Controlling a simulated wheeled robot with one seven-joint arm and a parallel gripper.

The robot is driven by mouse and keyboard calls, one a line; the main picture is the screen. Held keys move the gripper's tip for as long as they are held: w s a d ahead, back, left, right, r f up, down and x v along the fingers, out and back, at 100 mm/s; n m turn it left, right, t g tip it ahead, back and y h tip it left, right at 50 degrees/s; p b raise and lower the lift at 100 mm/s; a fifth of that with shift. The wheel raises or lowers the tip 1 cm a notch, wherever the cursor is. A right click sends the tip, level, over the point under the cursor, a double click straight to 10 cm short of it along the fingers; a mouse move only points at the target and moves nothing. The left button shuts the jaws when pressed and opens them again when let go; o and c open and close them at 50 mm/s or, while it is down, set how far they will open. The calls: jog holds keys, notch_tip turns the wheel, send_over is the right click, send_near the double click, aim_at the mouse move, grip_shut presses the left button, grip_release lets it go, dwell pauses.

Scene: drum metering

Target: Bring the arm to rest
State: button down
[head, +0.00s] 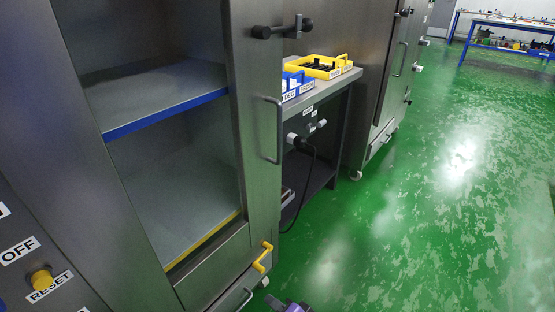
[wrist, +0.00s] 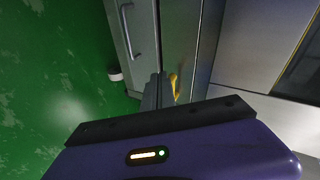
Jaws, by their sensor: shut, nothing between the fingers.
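My gripper (wrist: 157,80) shows in the wrist view as narrow grey fingers beyond the dark bar and purple housing. The fingers are together, with nothing held. They point toward a steel cabinet front, close to a yellow handle (wrist: 174,86) in the picture; I cannot tell the distance between them. In the head view only a small purple part of my arm (head: 291,306) shows at the bottom edge. The rest of the arm is out of that view.
A steel cabinet (head: 205,286) with open shelves stands at the left, with a yellow handle (head: 263,257) low down. A bench (head: 328,100) beside it holds a blue tray (head: 297,88) and a yellow tray (head: 325,72). The green floor (head: 430,210) at right is clear.

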jog(key=s+d+r+n+t+h, duration=0.25)
jog(key=s+d+r, duration=0.25)
jog(key=s+d, duration=0.25)
jog(key=s+d+r+n+t+h, duration=0.1)
jog(key=s+d+r+t+h, duration=0.2)
jog(key=s+d+r, duration=0.4)
jog(key=s+d+r+n+h, duration=0.1)
jog(key=s+d+r, duration=0.15)
jog(key=s, duration=0.55)
jog(key=s+d+r+n+h, duration=0.1)
jog(key=s+d+r, duration=0.1)
jog(key=s+r, duration=0.35)
jog(key=s+d+r+n+h, duration=0.1)
jog(key=s+d+r, duration=0.1)
jog(key=s, duration=0.8)
notch_tip(320, 180, up, 29)
jog(key=w+p, duration=0.1)
jog(key=p, duration=2.8)
jog(key=shift+d+r, duration=0.15)
